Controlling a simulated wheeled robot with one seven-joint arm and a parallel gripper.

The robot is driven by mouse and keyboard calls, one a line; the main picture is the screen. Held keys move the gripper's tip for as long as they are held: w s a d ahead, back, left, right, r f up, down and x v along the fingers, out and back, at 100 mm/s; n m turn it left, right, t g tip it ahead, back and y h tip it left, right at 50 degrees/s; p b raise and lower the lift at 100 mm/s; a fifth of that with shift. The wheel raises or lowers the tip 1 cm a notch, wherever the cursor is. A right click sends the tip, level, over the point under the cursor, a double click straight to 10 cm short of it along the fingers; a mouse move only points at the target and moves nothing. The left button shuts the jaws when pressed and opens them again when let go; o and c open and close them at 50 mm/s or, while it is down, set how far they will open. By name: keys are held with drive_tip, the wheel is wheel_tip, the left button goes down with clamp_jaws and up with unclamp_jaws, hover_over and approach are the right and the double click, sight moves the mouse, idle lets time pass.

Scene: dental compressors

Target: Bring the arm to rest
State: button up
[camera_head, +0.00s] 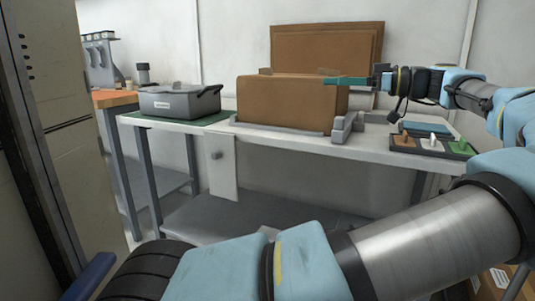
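My arm, light blue with dark joints and a bare metal tube, reaches in from the lower right and folds back over the right part of the bench. My gripper (328,81) points left, with its teal fingers level in front of the upper part of the cardboard box (285,103). The fingers show edge-on as one bar, so I cannot tell whether they are open or shut. I see nothing hanging from them. I cannot tell whether they touch the box.
The box stands on a white bench (375,150), with a brown panel (330,47) upright behind it. A grey lidded bin (180,103) stands at left on a green mat. A tray (433,145) with small parts lies at right. A tall cabinet (65,120) borders the left.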

drive_tip(key=w+a+f+m+g+h, duration=0.2)
drive_tip(key=a+f+g, duration=0.1)
drive_tip(key=a+f, duration=0.6)
drive_tip(key=w+a+f+m+g+h, duration=0.1)
drive_tip(key=w+a+f+g+h, duration=0.15)
drive_tip(key=a+f, duration=0.7)
drive_tip(key=s+a+f+m+g+h, duration=0.3)
drive_tip(key=s+a+f+m+h, duration=0.3)
drive_tip(key=s+a+f, duration=0.5)
drive_tip(key=s+d+r+m+t+h, duration=0.1)
drive_tip(key=s+d+m+t+h, duration=0.2)
drive_tip(key=s+d+m+h, duration=0.45)
wheel_tip(320, 180, up, 25)
drive_tip(key=s+a+n+y+p, duration=0.1)
drive_tip(key=n+p, duration=0.1)
drive_tip(key=p, duration=2.2)
drive_tip(key=shift+a+n+y+p, duration=0.15)
drive_tip(key=shift+n+y+p, duration=0.2)
drive_tip(key=shift+y+p, duration=0.05)
